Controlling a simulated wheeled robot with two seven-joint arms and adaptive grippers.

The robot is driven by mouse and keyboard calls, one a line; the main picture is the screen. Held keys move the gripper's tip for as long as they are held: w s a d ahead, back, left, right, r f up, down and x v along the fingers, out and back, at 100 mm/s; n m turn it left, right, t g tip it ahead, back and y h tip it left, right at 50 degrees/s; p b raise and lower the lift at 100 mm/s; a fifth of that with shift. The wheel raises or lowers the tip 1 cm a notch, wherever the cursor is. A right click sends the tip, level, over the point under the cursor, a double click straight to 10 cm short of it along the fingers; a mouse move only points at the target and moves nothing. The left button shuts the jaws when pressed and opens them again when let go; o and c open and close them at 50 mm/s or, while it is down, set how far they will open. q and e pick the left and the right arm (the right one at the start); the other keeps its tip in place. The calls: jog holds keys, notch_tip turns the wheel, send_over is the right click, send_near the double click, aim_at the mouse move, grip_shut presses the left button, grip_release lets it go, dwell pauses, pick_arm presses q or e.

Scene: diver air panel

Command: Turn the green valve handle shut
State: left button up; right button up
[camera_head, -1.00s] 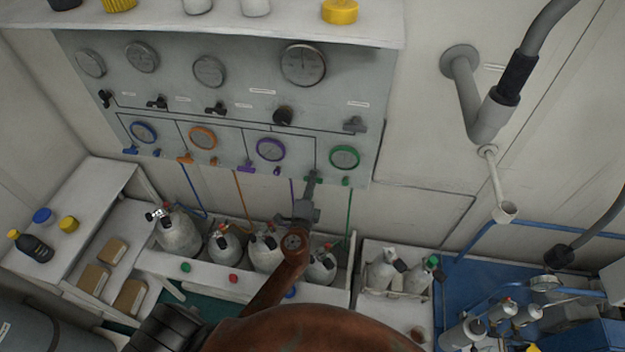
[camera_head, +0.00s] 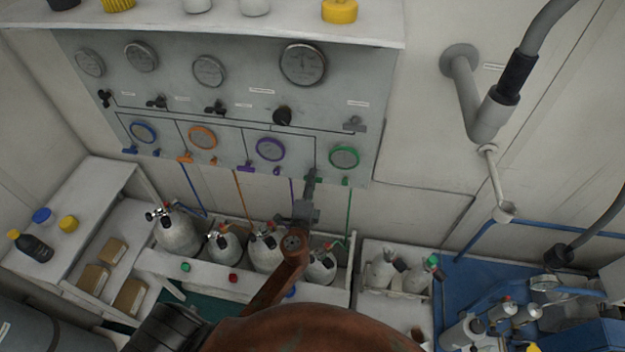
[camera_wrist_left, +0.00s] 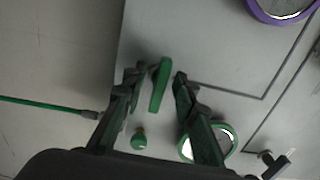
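The green valve handle (camera_wrist_left: 159,85) shows as a flat, elongated lever in the left wrist view. It stands between the two fingers of my left gripper (camera_wrist_left: 157,77), with a gap visible on each side, narrower toward the right finger. My left gripper is open around it. In the head view my left gripper (camera_head: 311,175) reaches up to the lower edge of the panel (camera_head: 228,120), just left of the green-rimmed gauge (camera_head: 344,157), and hides most of the handle. My right gripper is not in view.
A small green knob (camera_wrist_left: 138,140) sits close to the left finger in the wrist view. A purple-rimmed gauge (camera_head: 270,149) and purple handle (camera_head: 245,169) lie to the left on the panel. Several grey cylinders stand below. A grey pipe (camera_head: 470,100) projects at right.

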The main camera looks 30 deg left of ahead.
pick_arm(q)
jog(key=v, duration=1.1)
jog(key=shift+s, duration=0.35)
dwell(0.6)
